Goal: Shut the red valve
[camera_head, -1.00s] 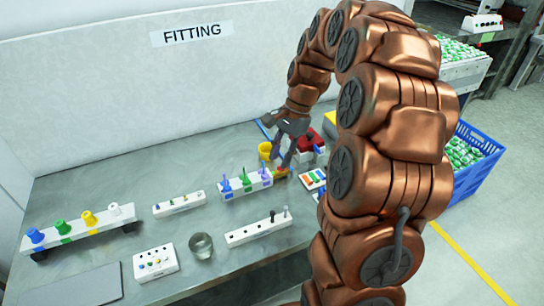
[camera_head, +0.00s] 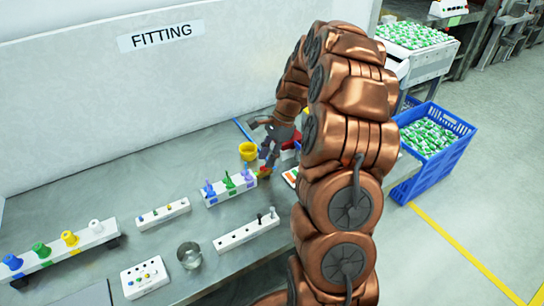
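A white block (camera_head: 215,198) on the table carries a row of upright coloured valves: blue (camera_head: 208,189), green (camera_head: 229,181) and purple (camera_head: 247,175). A small red-orange piece (camera_head: 265,172) shows at the right end of this row; it looks like the red valve, but it is partly hidden. My gripper (camera_head: 267,162) points down with its fingertips right at this red-orange piece. The fingers are small and dark here, and I cannot tell whether they are closed on it or only beside it.
A metal cup (camera_head: 189,255), a white button box (camera_head: 146,278) and a socket strip (camera_head: 240,237) stand in front. A rack of coloured knobs (camera_head: 60,257) is at left. A blue crate (camera_head: 437,150) stands right of my arm.

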